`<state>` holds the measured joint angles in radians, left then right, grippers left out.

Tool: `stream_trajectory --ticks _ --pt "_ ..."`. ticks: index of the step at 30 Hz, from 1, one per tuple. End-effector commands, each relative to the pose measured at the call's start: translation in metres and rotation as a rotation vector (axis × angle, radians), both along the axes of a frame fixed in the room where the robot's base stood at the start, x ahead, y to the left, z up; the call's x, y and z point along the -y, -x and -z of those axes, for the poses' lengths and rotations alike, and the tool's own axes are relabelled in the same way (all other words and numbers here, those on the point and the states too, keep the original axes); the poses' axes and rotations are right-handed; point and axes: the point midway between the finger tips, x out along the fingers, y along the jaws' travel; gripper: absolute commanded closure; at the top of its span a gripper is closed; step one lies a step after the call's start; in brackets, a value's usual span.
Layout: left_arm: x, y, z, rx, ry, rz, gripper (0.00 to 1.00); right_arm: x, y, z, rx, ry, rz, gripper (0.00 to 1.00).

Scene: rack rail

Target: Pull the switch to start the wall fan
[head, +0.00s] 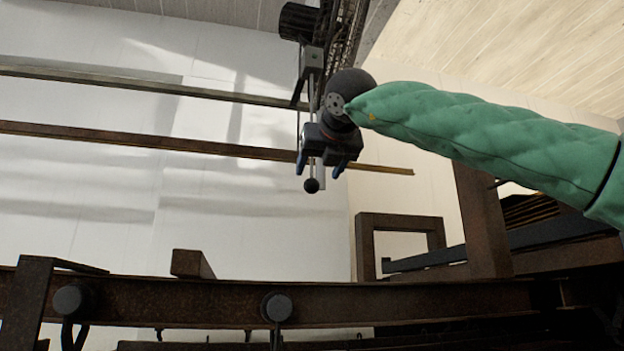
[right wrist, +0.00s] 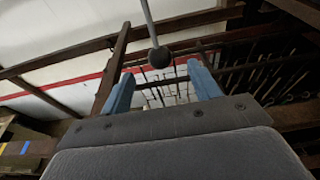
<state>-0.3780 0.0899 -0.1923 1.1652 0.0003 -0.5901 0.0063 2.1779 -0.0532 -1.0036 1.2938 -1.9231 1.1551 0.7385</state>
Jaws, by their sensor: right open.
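The wall fan (head: 345,35) is at the top of the head view, with a dark motor (head: 298,22) and a wire cage partly cut off by the frame. A thin grey rod hangs down from its bracket and ends in a black ball (head: 311,185), the pull switch. My right gripper (head: 321,169) is open beside the rod, its blue fingers pointing down, with the ball slightly below the tips. In the right wrist view the ball (right wrist: 160,57) appears between and just beyond the two open fingertips (right wrist: 160,72); no contact shows. My left gripper is out of view.
Two long horizontal rails (head: 150,138) run along the white wall behind the rod. A rusty beam (head: 190,303) with round dark knobs crosses the bottom. A brown square frame (head: 400,222) stands at right. The space below the ball is clear down to the beam.

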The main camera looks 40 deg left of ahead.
Motion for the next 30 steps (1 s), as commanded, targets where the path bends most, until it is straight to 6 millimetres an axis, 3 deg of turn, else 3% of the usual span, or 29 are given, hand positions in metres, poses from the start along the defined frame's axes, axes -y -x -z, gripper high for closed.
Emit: stream_trajectory --ticks 15,30 --pt "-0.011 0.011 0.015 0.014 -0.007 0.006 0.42 -0.043 -0.036 0.014 -0.001 0.001 -0.001 0.38" --pt "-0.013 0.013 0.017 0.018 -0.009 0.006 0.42 -0.051 -0.043 0.017 0.000 0.000 0.000 0.38"
